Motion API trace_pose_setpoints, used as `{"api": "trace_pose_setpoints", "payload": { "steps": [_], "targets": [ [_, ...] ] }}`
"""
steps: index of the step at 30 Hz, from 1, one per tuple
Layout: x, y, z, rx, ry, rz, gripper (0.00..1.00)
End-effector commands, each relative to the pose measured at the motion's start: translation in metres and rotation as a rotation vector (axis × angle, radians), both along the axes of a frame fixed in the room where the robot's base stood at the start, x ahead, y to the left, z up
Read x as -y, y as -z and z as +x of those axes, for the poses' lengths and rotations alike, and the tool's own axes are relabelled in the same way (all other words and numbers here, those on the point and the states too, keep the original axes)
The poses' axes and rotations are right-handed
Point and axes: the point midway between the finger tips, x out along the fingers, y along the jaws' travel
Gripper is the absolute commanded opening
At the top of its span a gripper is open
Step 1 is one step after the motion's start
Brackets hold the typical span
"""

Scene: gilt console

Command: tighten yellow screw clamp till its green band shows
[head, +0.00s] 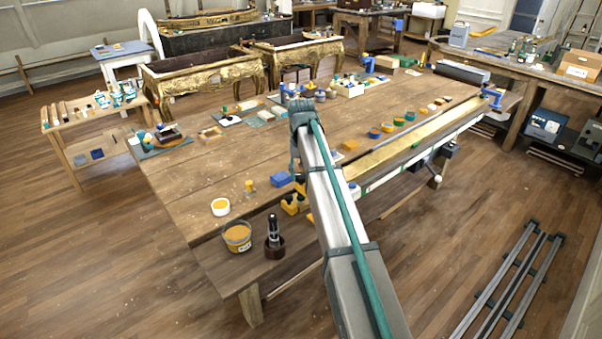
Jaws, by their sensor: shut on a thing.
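The yellow screw clamp (290,207) is at the front edge of the long wooden table, just left of my arm. Only some yellow and dark parts of it show, and my arm covers the rest. Its screw and green band cannot be made out. My arm rises from the bottom of the head view and bends at a grey joint above the table. The lower part of the arm and my gripper are hidden behind the nearer link, so its jaws and what they touch do not show.
The table's left middle (205,175) is clear.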

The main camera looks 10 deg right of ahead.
Motion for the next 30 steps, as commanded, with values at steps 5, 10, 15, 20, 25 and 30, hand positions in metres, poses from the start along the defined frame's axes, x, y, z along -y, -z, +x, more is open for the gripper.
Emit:
{"api": "trace_pose_setpoints", "payload": {
  "steps": [5,10,15,20,25,30],
  "targets": [
    [0.0,0.0,0.0005,0.0,0.078,0.0,0.07],
    [0.0,-0.0003,0.0007,0.0,0.142,0.0,0.07],
    [0.0001,-0.0004,0.0008,0.001,0.143,0.0,0.07],
    [0.0001,-0.0005,0.0009,0.001,0.142,0.0,0.57],
    [0.0,-0.0003,0.0007,0.0,0.142,0.0,0.67],
    [0.0,-0.0003,0.0005,0.0,0.141,0.0,0.67]
  ]
}}
